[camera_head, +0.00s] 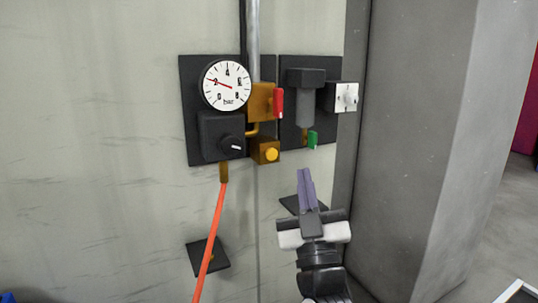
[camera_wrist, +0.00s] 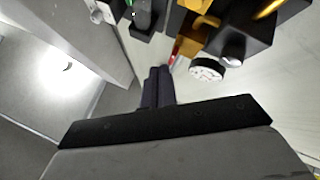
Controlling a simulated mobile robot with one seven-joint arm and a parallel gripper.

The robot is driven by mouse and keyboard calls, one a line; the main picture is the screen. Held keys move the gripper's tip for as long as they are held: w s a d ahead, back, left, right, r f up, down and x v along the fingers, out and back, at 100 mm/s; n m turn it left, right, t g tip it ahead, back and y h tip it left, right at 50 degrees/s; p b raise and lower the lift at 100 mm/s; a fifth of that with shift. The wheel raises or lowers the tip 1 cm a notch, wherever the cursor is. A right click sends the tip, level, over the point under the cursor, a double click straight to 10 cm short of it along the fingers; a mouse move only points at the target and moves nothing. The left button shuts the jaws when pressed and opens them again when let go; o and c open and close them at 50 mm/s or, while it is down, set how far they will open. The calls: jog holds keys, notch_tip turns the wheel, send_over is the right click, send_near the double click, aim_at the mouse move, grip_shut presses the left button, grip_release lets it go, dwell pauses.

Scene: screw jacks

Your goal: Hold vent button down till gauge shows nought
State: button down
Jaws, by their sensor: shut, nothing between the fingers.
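The round white gauge (camera_head: 226,85) is on the wall panel, with its red needle near the 2 mark, clear of 0. It also shows tilted in the wrist view (camera_wrist: 207,69). The vent button appears to be the round yellow button (camera_head: 271,154) on a small brass block below the red lever. I cannot pick it out surely in the wrist view. My gripper (camera_head: 304,174) is shut and empty, its purple-grey fingers pointing up, below and right of the button in the head view and apart from it. The fingers also show in the wrist view (camera_wrist: 158,72).
An orange hose (camera_head: 211,238) hangs at lower left. A grey column (camera_head: 410,150) stands close on the right.

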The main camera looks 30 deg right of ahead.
aim_at(274, 150)
jog(key=w+p, duration=0.1)
jog(key=w, duration=0.7)
jog(key=shift+w+d+p, duration=0.2)
jog(key=shift+w+p, duration=0.15)
jog(key=shift+w, duration=0.05)
jog(key=shift+w, duration=0.15)
dwell(1.9)
jog(key=shift+w+b, duration=0.3)
jog(key=shift+w, duration=0.55)
dwell(2.2)
jog(key=shift+s, duration=0.15)
jog(key=shift+s+b, duration=0.55)
jog(key=shift+s, duration=0.3)
